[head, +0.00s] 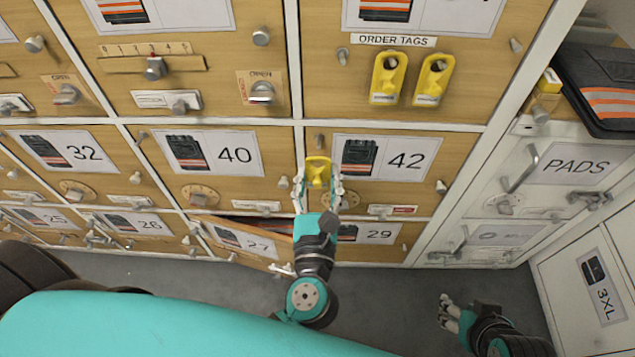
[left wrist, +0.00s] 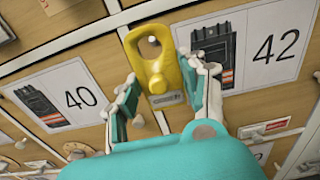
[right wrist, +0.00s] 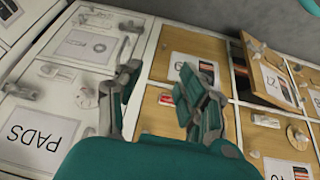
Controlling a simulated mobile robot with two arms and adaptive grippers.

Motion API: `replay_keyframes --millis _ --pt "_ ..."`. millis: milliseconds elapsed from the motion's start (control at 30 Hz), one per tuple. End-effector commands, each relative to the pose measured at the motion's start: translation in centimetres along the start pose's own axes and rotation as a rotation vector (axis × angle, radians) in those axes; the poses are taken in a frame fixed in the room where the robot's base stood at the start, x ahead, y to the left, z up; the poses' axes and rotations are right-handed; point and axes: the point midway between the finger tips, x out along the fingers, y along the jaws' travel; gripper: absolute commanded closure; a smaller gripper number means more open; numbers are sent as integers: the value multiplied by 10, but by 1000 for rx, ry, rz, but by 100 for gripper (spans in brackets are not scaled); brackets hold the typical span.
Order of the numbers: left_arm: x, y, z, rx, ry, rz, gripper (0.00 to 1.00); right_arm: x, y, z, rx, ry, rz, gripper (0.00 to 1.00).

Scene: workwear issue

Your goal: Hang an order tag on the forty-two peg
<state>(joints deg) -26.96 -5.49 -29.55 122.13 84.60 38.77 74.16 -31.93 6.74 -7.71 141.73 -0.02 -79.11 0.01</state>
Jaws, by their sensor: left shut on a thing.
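My left gripper (head: 319,190) is shut on a yellow order tag (head: 318,170), held upright in front of the lower left of the forty-two door (head: 385,160). The tag also shows in the left wrist view (left wrist: 157,65), with a pale round spot in its hole that I cannot identify for sure. The forty-two peg (head: 319,140) shows just above the tag in the head view; their gap in depth is unclear. Two more yellow tags (head: 388,78) (head: 433,80) hang under the ORDER TAGS label (head: 393,40). My right gripper (right wrist: 160,100) is open and empty, low at the right.
The forty door (head: 215,155) is left of the held tag. The door marked 27 (head: 245,238) stands ajar below, close to my left arm. White PADS door (head: 570,170) and a dark folded garment with orange stripes (head: 605,85) are at the right. The grey floor is clear.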

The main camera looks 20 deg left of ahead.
Motion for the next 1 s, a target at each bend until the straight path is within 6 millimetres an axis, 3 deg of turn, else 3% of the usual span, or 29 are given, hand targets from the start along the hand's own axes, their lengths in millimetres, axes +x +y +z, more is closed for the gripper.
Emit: replay_keyframes --millis 600,1000 --pt "33 0 -2 0 -1 0 75 -11 3 41 5 -182 6 60" --pt "53 0 -9 0 0 0 75 -12 5 45 4 -205 10 60"
